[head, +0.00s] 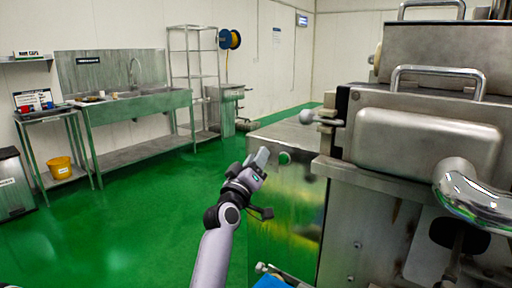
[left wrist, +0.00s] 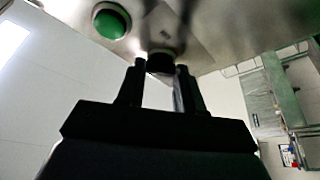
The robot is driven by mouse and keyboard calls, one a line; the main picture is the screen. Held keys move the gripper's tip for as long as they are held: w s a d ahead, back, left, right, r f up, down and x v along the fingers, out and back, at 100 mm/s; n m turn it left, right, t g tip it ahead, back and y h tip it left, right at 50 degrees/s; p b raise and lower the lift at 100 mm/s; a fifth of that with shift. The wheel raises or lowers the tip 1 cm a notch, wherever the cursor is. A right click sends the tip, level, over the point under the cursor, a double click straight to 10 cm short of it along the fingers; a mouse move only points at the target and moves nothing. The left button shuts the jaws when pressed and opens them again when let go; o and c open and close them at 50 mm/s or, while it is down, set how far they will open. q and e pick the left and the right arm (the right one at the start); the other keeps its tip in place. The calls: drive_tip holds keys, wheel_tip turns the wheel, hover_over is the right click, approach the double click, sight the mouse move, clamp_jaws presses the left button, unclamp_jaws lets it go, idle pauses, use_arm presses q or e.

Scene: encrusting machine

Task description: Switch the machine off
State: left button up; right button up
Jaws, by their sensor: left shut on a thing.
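The machine (head: 300,200) is a steel cabinet on the right in the head view, with a green round button (head: 284,158) on its panel. The button also shows at the top left of the left wrist view (left wrist: 111,20). My left gripper (head: 260,157) is at this panel, just left of the green button. In the left wrist view its two fingers (left wrist: 161,68) are shut on a small black knob (left wrist: 160,60) on the panel. The knob's far side is hidden, and so is its setting. In the head view the gripper covers the knob. My right gripper is not in view.
A ball-ended lever (head: 308,117) and a chrome pipe (head: 476,203) stick out from the machine. A steel sink table (head: 140,105), a wire rack (head: 193,75) and a yellow bucket (head: 60,167) stand at the left. The green floor (head: 150,200) between is clear.

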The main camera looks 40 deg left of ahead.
use_arm(q)
drive_tip(key=shift+n+p, duration=0.35)
drive_tip(key=shift+n, duration=0.05)
drive_tip(key=shift+f, duration=0.1)
drive_tip(key=o, duration=1)
drive_tip(key=shift+o, duration=0.2)
drive_tip(key=shift+y, duration=0.3)
drive_tip(key=shift+s, duration=0.1)
drive_tip(key=p+v, duration=0.1)
drive_tip(key=v, duration=0.6)
drive_tip(key=shift+d, duration=0.1)
